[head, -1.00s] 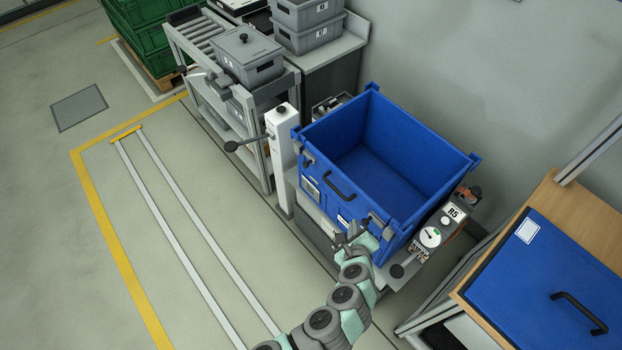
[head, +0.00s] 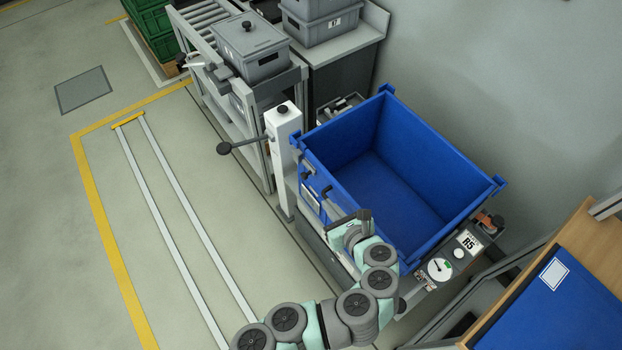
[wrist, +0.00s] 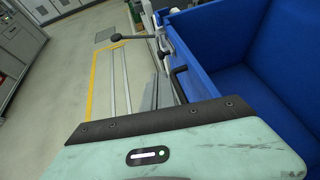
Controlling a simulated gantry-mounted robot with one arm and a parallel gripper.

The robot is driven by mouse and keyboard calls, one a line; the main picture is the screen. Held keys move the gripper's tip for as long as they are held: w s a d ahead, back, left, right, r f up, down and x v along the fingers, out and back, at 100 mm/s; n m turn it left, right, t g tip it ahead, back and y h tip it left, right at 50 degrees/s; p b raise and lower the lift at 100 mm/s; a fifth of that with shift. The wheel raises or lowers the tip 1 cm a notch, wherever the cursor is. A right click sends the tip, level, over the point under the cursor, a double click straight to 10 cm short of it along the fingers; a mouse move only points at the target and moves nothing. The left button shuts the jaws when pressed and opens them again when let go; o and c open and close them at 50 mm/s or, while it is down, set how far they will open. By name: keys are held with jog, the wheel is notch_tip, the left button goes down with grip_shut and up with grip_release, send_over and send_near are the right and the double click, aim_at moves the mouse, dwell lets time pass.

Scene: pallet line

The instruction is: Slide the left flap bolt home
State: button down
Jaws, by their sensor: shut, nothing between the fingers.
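The blue crate (head: 440,228) stands open with its flap side facing my arm. The left flap bolt (head: 308,170) is a small grey and dark fitting near the flap's left upper corner. Its exact slide position is too small to tell. In the wrist view it shows beyond the flap handle (wrist: 180,69), near the crate's far corner. My gripper (head: 350,216) is shut and empty in front of the flap, right of the left bolt and apart from it. My arm hides the flap's right part and the right bolt. The fingertips are not clear in the wrist view.
A white post (head: 283,145) with a dark-knobbed lever (head: 224,148) stands just left of the crate. A gauge panel (head: 440,268) is at the crate's right. The floor left of the crate is clear.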

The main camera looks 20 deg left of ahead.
aim_at(302, 174)
jog(key=b+x, duration=0.1)
jog(key=x, duration=1.3)
jog(key=shift+w, duration=0.1)
jog(key=shift+w+a+r, duration=0.1)
jog(key=shift+w+a, duration=0.35)
jog(key=shift+a, duration=0.2)
jog(key=shift+w+a, duration=0.45)
jog(key=shift+a, duration=0.25)
jog(key=shift+w+a, duration=0.15)
jog(key=shift+a, duration=0.15)
